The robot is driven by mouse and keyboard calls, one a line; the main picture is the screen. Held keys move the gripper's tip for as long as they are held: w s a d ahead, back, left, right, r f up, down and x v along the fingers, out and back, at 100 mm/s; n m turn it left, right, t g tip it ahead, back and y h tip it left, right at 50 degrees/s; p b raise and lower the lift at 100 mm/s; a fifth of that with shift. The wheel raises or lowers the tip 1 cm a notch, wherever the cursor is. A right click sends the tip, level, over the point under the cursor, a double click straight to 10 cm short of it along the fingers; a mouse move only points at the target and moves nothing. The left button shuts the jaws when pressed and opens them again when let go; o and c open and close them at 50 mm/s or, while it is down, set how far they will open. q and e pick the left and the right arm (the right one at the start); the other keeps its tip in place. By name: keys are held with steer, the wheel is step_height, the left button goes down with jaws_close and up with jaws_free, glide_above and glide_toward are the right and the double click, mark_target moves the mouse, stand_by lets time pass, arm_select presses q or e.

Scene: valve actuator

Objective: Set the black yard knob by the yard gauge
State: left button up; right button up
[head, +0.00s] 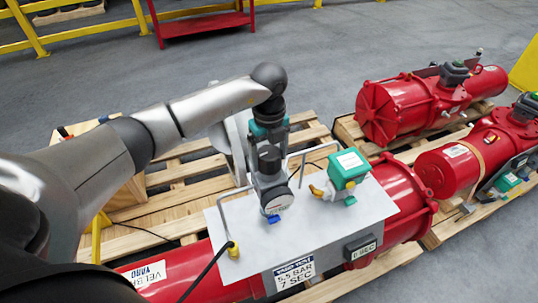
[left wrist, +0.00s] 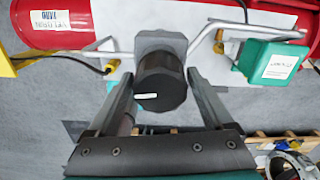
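The black knob (left wrist: 160,82) with a short white mark on its face shows in the left wrist view, on a grey mount. My left gripper (left wrist: 159,80) has one finger on each side of it; the fingers stand apart, and whether they touch it I cannot tell. In the head view my left gripper (head: 270,160) is over the white panel (head: 235,215), and the knob cannot be made out there. A round pale dial (head: 278,199), seemingly the gauge, shows just below the gripper; its reading is too small to tell. My right gripper is out of view.
The panel carries a green box (head: 348,168), bent grey pipes, a label reading 5.5 BAR 7 SEC (head: 295,272) and a dark SEC display (head: 362,249). It sits over a red actuator (head: 402,195). More red actuators (head: 405,108) lie on pallets to the right.

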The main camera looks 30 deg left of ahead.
arm_select(q)
steer(key=c, duration=1)
steer(key=shift+c, duration=0.2)
steer(key=shift+m, duration=0.3)
